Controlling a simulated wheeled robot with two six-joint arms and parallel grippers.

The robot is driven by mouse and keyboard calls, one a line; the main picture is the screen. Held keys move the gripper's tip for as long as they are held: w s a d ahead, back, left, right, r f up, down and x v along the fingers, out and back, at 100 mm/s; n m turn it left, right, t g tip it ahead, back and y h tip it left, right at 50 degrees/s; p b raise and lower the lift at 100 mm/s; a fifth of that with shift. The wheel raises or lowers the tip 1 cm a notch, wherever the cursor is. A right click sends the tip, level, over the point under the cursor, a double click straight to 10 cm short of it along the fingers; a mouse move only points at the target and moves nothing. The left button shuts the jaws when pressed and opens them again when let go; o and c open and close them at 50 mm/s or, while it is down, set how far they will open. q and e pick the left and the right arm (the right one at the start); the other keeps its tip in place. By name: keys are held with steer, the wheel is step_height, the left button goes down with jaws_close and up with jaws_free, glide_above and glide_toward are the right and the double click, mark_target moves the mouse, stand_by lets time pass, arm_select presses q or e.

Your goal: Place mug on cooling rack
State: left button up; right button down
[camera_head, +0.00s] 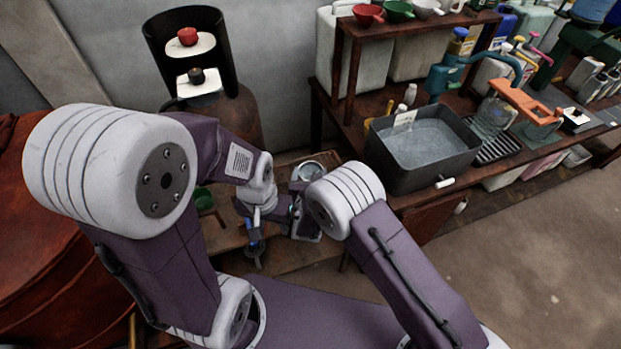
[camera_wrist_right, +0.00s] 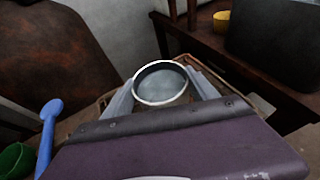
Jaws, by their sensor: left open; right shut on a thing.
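The mug (camera_head: 308,171) is round with a pale rim, and it is upright or nearly so in my right gripper. In the right wrist view the mug (camera_wrist_right: 161,84) sits between the two grey fingers of my right gripper (camera_wrist_right: 163,92), which is shut on it; its inside looks grey. In the head view my right gripper (camera_head: 306,188) is partly hidden by its own arm. My left gripper (camera_head: 256,258) is open, lower and left of the mug. A dark slatted rack (camera_head: 497,147) lies right of the grey basin; I cannot tell whether it is the cooling rack.
A grey basin (camera_head: 424,161) stands on the wooden bench, with a shelf of bowls (camera_head: 418,20) behind. A green bowl (camera_head: 203,199) is left of my grippers. A dark open cylinder (camera_head: 155,45) stands at the back left. Open floor (camera_head: 540,250) lies at right.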

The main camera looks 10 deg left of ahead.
arm_select(q)
steer(key=shift+f, duration=0.2)
arm_select(e)
steer(key=shift+f, duration=0.2)
steer(key=shift+f, duration=0.15)
steer(key=shift+c, duration=1.2)
jaws_free()
arm_select(q)
steer(key=shift+f, duration=0.15)
arm_select(e)
steer(key=shift+r+p, duration=0.3)
steer(key=v, duration=0.7)
steer(key=shift+s, duration=0.25)
steer(key=shift+d, duration=0.15)
